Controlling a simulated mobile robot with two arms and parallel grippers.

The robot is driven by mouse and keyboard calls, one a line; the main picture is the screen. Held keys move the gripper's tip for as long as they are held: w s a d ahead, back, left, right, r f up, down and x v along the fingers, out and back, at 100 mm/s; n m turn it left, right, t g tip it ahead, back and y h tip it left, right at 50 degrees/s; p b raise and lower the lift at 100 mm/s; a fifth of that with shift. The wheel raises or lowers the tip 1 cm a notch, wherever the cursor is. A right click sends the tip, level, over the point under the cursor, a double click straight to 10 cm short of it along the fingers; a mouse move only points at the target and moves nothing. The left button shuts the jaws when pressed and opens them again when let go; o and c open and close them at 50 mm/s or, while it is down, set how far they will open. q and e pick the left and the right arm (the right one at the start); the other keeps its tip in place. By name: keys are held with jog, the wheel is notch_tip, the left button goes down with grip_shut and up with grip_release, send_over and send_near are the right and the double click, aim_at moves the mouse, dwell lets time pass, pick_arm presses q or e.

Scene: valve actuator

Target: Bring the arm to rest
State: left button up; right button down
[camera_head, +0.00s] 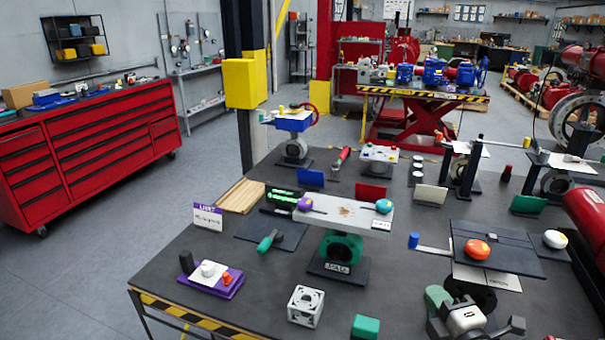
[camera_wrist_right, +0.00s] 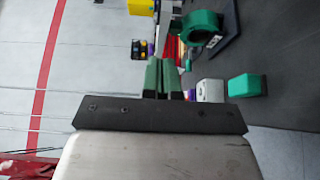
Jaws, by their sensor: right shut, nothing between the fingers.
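My right gripper (camera_head: 437,297) is at the lower right of the head view, over the near right part of the dark table (camera_head: 270,275). Its green fingers also show in the right wrist view (camera_wrist_right: 162,77), close together and with nothing between them. The green valve body (camera_head: 341,250) stands on a dark base on the table, left of the gripper; it also shows in the right wrist view (camera_wrist_right: 202,27). My left gripper is in neither view.
A white cube-shaped part (camera_head: 306,306) and a green block (camera_head: 366,327) lie near the front edge. An orange knob (camera_head: 477,249) on a dark plate is just behind my gripper. Open floor (camera_head: 80,285) lies left of the table, before a red cabinet (camera_head: 95,135).

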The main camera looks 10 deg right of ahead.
jog(key=s+a+f+m+g, duration=0.6)
jog(key=s+f+m+g, duration=0.1)
jog(key=s+f+m, duration=0.15)
jog(key=s+a+f+m+g, duration=0.7)
jog(key=s, duration=0.3)
notch_tip(320, 180, down, 28)
jog(key=s+g+b, duration=0.1)
jog(key=s+g, duration=0.1)
jog(key=s+d+f+g, duration=0.1)
jog(key=s+d+f, duration=0.2)
jog(key=s+f, duration=1.2)
jog(key=shift+s+f+b, duration=0.25)
jog(key=shift+s+b, duration=0.1)
jog(key=shift+s, duration=0.1)
